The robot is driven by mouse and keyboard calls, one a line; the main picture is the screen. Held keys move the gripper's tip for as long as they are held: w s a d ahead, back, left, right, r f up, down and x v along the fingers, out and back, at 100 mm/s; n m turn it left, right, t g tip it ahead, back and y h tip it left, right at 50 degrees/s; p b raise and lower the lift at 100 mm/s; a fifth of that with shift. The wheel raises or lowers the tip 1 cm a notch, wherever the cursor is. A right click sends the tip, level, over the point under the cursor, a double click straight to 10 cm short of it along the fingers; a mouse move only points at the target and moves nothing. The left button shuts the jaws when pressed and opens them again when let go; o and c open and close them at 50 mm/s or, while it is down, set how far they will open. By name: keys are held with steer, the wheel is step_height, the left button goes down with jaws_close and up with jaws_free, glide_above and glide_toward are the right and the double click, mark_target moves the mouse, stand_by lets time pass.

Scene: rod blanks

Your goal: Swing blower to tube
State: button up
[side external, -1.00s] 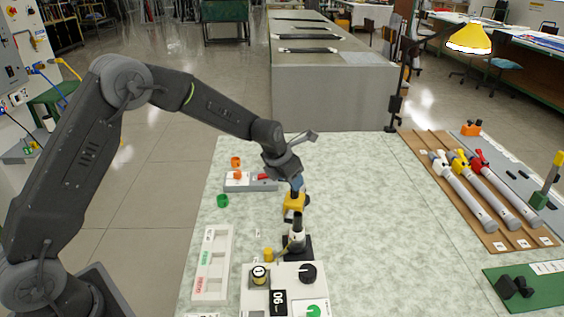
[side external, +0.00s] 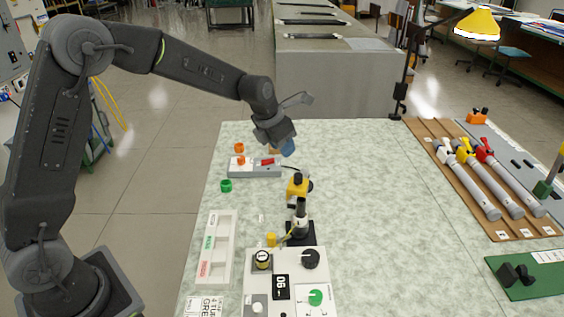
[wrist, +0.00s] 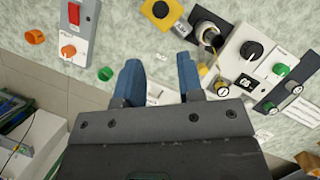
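An upright black-and-white device (side external: 300,222) stands on a black base, with a yellow block (side external: 298,188) just behind it. I take this to be the blower, but cannot be sure. In the wrist view the yellow block (wrist: 160,12) and the device (wrist: 208,36) show past the fingers. No separate tube is clear there. Grey tubes (side external: 480,190) with white, yellow and red clamps lie on a wooden board at right. My gripper (side external: 287,148) hangs above and behind the yellow block, apart from it. In the wrist view its blue fingers (wrist: 159,82) are apart with nothing between them.
A control box (side external: 285,285) with dials and a display stands at the front. A switch box (side external: 255,168), a green ring (side external: 226,186) and a white tray (side external: 217,247) are at left. A green mat (side external: 525,275) lies front right. The table's middle right is clear.

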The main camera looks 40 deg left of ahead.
mark_target(289, 203)
steer(key=s+a+f+m, duration=0.1)
steer(key=m, duration=0.1)
steer(key=s+a+f+m+g+h, duration=0.1)
steer(key=s+a+f+m, duration=0.1)
steer(key=m, duration=0.1)
steer(key=s+a+f+m+g+h, duration=0.1)
steer(key=a+f+m, duration=0.1)
steer(key=m, duration=0.1)
steer(key=shift+s+a+f, duration=0.15)
steer(key=shift+s, duration=0.1)
jaws_close()
steer(key=d+f, duration=0.1)
steer(key=f, duration=0.2)
steer(key=w+d+f+m, duration=0.1)
steer(key=d+f, duration=0.1)
steer(key=f, duration=0.1)
steer(key=w+d+f+m+h, duration=0.1)
steer(key=f, duration=0.3)
steer(key=shift+d, duration=0.2)
steer(key=shift+w+d, duration=0.4)
steer(key=shift+d, duration=0.4)
steer(key=shift+w+d, duration=0.15)
steer(key=shift+d, duration=0.4)
steer(key=shift+w+d, duration=0.15)
steer(key=shift+d, duration=0.35)
steer(key=shift+a, duration=0.1)
